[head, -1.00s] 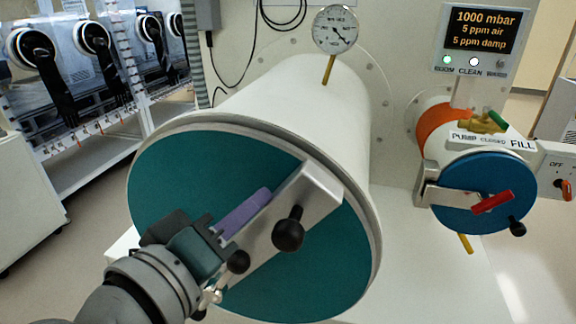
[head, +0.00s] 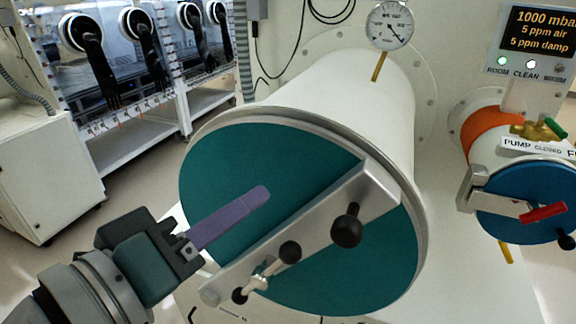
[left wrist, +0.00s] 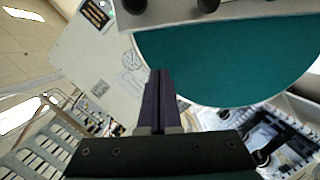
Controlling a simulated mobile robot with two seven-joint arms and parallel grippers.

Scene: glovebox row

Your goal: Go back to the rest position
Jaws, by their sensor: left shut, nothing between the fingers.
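My left gripper (head: 262,192) comes in from the lower left in the head view. Its purple fingers are shut together with nothing between them. They stand in front of the teal door of the large antechamber (head: 300,265), to the left of its metal bar (head: 375,193). The fingers also show in the left wrist view (left wrist: 159,80), closed, with the teal door (left wrist: 235,60) beyond them. I cannot tell the exact gap between fingertips and door. My right gripper is in neither view.
Black knobs (head: 346,230) stick out from the bar. A small antechamber with a blue door (head: 530,190) and red handle is at the right. A pressure gauge (head: 390,25) stands above. Gloveboxes (head: 125,60) line the back left. A white cabinet (head: 45,175) stands at the left; floor shows beside it.

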